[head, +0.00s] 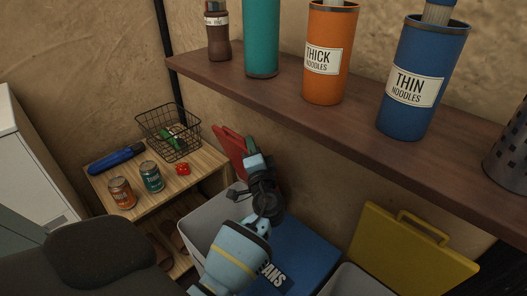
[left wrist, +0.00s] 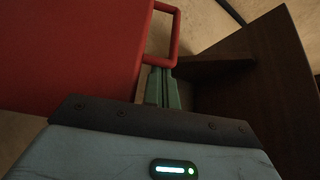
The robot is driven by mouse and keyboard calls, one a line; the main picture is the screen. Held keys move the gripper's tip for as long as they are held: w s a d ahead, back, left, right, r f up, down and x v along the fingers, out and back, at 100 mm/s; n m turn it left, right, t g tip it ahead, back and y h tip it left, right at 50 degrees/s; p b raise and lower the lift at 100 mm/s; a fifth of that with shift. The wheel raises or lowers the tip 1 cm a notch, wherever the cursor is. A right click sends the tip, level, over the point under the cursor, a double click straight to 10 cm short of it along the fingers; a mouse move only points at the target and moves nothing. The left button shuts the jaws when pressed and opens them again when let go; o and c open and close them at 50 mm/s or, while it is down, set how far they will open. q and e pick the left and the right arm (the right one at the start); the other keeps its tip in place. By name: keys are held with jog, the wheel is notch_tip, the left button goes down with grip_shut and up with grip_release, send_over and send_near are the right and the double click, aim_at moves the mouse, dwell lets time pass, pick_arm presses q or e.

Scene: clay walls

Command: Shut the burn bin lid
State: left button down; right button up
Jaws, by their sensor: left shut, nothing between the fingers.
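A red lid (head: 232,150) stands raised at the back of a grey bin (head: 203,222) in the head view; no label on it is readable, so I cannot tell whether this is the burn bin. The red lid (left wrist: 75,50) fills the upper left of the left wrist view, with its red handle (left wrist: 174,35) at its right edge. My left gripper (head: 253,157) is shut and empty, close to the lid's right side. In the left wrist view its fingertips (left wrist: 160,72) are at the handle's lower end; I cannot tell whether they touch. My right gripper is not in view.
A blue lid (head: 305,250), lettered "ANS" where visible, lies flat to the right. A yellow lid (head: 405,255) stands open behind another grey bin (head: 352,283). A wooden shelf (head: 300,105) with canisters hangs above. A small table (head: 205,183) with cans and a basket stands left.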

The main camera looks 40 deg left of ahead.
pick_arm(q)
jog(key=s+a+f+n+b, duration=0.1)
jog(key=s+f+b, duration=0.2)
jog(key=s, duration=0.4)
jog(key=shift+y, duration=0.4)
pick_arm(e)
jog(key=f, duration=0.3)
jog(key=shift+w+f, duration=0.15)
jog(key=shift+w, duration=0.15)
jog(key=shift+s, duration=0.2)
pick_arm(q)
jog(key=shift+a+r, duration=0.1)
